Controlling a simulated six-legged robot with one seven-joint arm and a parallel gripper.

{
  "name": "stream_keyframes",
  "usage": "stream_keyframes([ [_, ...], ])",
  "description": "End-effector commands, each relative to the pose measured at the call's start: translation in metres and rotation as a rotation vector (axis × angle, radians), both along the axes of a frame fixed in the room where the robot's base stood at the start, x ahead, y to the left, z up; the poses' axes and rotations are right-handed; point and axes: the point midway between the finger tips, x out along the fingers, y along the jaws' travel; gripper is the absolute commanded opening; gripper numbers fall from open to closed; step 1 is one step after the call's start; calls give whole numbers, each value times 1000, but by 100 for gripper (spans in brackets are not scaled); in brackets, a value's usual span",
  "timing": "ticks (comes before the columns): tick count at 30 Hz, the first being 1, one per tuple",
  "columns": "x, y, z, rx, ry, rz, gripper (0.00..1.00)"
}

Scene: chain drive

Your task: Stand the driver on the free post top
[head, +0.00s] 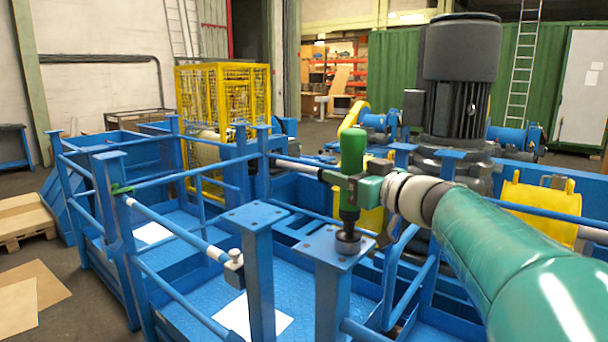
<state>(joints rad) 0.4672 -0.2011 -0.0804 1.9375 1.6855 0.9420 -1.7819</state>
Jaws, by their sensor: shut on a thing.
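The driver (352,150) is an upright green tool with a dark, wider foot at its lower end. My gripper (354,190) is shut around its middle, coming in from the right, and covers that part. The driver's dark foot is over the flat blue plate of a post top (325,248) at the front centre. It looks at or very close to the plate; I cannot tell whether it touches. Another blue post top (254,216), just to the left, is bare apart from small holes.
A grey fitting (234,262) sits at a rail end on the left. A large dark motor (460,80) stands behind my arm. A yellow cage (222,100) is at the back left.

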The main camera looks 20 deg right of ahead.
Motion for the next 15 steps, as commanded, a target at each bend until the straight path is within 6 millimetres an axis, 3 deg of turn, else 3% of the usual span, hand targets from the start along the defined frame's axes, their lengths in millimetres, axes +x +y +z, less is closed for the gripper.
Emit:
stream_keyframes([
  [8,0,0,0,-1,-4,1,0],
  [9,0,0,-2,-1,0,1,43],
  [12,0,0,-2,-1,0,0,59],
  [15,0,0,-2,-1,0,0,59],
])
